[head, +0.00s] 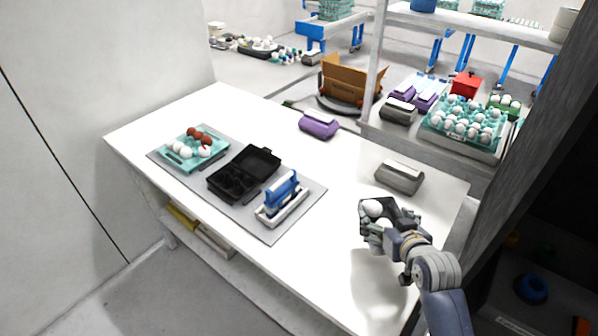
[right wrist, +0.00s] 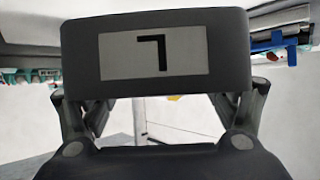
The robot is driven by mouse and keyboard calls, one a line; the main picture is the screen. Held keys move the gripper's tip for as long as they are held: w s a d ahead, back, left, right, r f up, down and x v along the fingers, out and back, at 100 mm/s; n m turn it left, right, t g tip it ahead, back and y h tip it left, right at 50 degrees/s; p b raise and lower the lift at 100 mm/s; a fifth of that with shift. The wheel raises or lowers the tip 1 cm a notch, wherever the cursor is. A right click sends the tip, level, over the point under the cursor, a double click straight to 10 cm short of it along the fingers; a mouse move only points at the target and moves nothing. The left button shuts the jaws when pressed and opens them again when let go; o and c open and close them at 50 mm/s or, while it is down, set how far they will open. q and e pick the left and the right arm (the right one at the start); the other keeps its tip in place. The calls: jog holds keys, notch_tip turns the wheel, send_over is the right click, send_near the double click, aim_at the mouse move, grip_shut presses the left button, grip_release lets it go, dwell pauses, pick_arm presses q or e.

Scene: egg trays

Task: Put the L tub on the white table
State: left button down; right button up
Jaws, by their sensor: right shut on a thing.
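The L tub (head: 366,232) is a small dark tub with white eggs in it, over the right part of the white table (head: 275,120) in the head view. My right gripper (head: 378,236) is shut on its near side. In the right wrist view the tub's dark wall (right wrist: 232,50) fills the top middle, with a grey label bearing an upside-down L (right wrist: 153,52). I cannot tell for sure whether the tub's bottom touches the table. My left gripper is not in view.
A grey mat (head: 270,222) holds a teal egg tray (head: 183,163), an open black carton (head: 226,181) and a blue-and-white device (head: 281,193). A purple carton (head: 318,125) and a grey carton (head: 399,178) stand farther back. A dark post (head: 520,130) rises at right.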

jog(key=shift+w+a+f, duration=0.1)
jog(key=shift+f, duration=0.2)
notch_tip(320, 180, down, 5)
jog(key=shift+p, duration=0.3)
notch_tip(320, 180, down, 4)
jog(key=shift+f, duration=0.1)
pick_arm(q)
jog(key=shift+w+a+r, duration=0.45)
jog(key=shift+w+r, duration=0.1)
pick_arm(e)
jog(key=shift+f, duration=0.1)
jog(key=shift+f, duration=0.2)
jog(key=o, duration=1.1)
jog(key=shift+c, duration=0.2)
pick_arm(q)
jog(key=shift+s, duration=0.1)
